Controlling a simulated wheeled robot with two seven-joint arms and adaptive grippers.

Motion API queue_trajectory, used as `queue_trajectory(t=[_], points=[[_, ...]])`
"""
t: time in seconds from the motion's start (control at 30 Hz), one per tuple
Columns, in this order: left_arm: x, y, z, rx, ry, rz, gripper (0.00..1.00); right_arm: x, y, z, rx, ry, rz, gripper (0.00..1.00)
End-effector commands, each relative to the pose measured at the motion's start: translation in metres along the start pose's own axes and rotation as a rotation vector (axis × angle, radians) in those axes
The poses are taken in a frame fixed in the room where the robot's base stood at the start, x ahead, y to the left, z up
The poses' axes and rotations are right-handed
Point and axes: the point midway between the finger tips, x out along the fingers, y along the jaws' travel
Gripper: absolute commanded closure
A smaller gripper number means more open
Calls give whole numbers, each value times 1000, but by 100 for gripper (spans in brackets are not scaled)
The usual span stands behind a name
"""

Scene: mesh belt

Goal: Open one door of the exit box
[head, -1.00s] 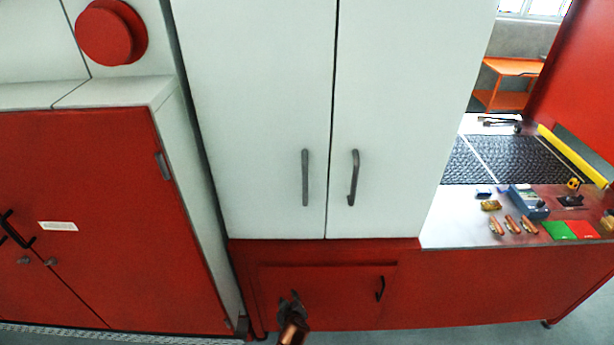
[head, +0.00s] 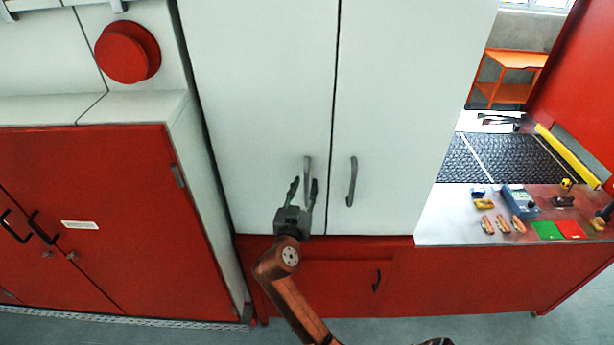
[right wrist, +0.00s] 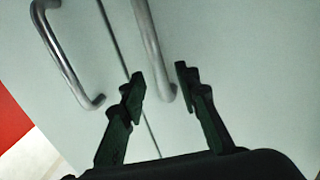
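The exit box is a tall white cabinet with two shut doors, a left door (head: 255,90) and a right door (head: 410,90), meeting at a thin seam. Each has a grey vertical bar handle: the left handle (head: 307,168) and the right handle (head: 351,182). My right gripper (head: 303,187) is open, pointing up at the lower part of the left handle. In the right wrist view one handle (right wrist: 152,45) ends between the open fingertips (right wrist: 160,80), with no clear contact. The other handle (right wrist: 68,58) is off to the left. My left gripper is out of view.
A red cabinet (head: 90,210) with a red round button (head: 127,52) above stands on the left. Under the doors is a red base (head: 340,285) with a small dark handle. On the right, a metal counter (head: 440,225) holds small items beside the dark mesh belt (head: 510,158).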

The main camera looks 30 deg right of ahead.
Motion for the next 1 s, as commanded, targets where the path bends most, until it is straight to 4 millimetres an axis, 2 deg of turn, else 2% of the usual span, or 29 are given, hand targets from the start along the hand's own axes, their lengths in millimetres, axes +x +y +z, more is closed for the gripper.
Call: queue_trajectory(t=[0.1, 0.23, 0.6, 1.0], points=[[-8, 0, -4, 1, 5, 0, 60, 18, 0, -3, -3, 2, -1, 70], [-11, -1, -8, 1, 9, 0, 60, 30, 0, -2, -2, 1, -1, 70], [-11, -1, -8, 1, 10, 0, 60, 36, 0, 0, -1, 0, -2, 71], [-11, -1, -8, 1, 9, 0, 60, 35, 0, 0, -1, 0, -2, 99]])
